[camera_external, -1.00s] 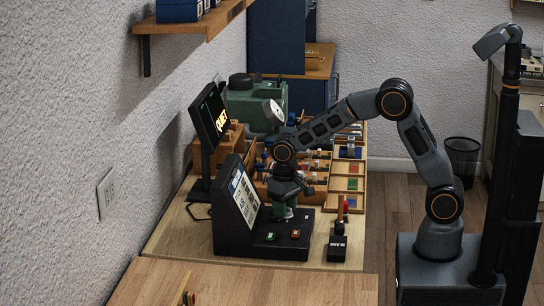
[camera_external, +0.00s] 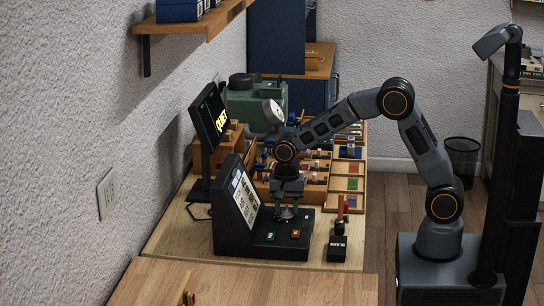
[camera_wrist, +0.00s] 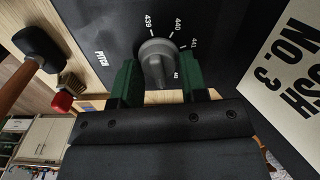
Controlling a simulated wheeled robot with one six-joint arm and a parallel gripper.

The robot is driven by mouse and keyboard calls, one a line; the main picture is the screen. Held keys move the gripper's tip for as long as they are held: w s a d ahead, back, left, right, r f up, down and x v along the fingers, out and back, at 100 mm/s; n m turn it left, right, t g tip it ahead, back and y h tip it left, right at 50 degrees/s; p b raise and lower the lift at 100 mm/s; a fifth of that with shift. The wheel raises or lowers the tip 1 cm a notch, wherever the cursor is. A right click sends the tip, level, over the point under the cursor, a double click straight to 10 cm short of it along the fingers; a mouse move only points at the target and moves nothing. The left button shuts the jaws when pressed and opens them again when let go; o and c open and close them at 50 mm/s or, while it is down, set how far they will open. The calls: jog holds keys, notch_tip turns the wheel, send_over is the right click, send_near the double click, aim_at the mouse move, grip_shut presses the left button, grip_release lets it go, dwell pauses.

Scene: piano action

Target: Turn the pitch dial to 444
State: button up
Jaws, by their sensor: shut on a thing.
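The pitch dial is a grey knob (camera_wrist: 156,62) on a black panel marked "PITCH" (camera_wrist: 101,56). The wrist view shows the numbers 439, 440 and 441 around it, plus another small mark that I cannot read surely. I cannot tell which number the knob points to. My gripper (camera_wrist: 155,80) has green fingers, one on each side of the knob, and is shut on it. In the external view my gripper (camera_external: 287,212) points down at the black console base (camera_external: 262,247), and its fingers mostly hide the dial.
The console's slanted panel (camera_external: 241,201) stands just left of my gripper. Green (camera_external: 270,237) and orange (camera_external: 295,234) buttons sit in front of it. A screen (camera_external: 212,116) and parts trays (camera_external: 350,180) are behind.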

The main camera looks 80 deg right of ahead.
aim_at(287, 206)
jog(key=shift+m, duration=1.1)
jog(key=o, duration=0.9)
jog(key=shift+c, duration=0.2)
jog(key=shift+r, duration=0.1)
notch_tip(287, 206, up, 14)
jog(key=shift+f, duration=0.2)
